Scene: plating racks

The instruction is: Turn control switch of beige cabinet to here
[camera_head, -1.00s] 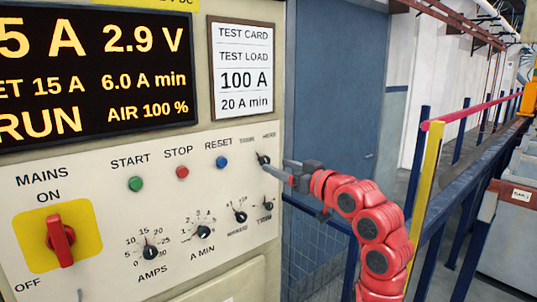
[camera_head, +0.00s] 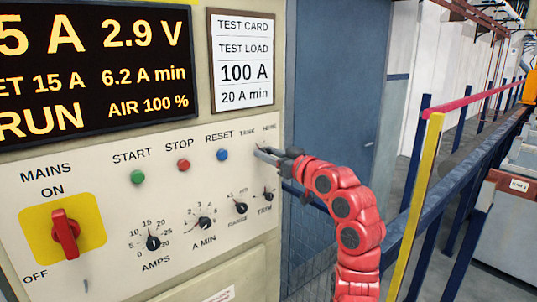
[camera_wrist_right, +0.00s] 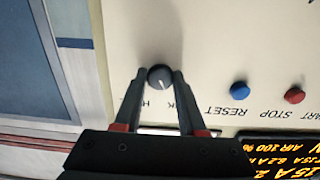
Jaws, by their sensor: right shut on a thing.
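The beige cabinet (camera_head: 120,270) fills the left of the head view. Its control switch, a small dark round knob (camera_wrist_right: 160,77), shows in the wrist view with a short white mark on its face. Two partly covered labels lie beside it, one reading as HERE. The mark points towards the label side; its exact setting is unclear. In the wrist view my right gripper's fingers (camera_wrist_right: 159,78) are shut on the knob from both sides. My left gripper is not in view.
A blue RESET button (camera_head: 222,154), red STOP button (camera_head: 183,164) and green START button (camera_head: 138,177) sit left of the knob. Small dials (camera_head: 205,223) lie below. A red mains switch (camera_head: 65,232) is at the far left. A yellow post (camera_head: 419,200) stands right of my arm.

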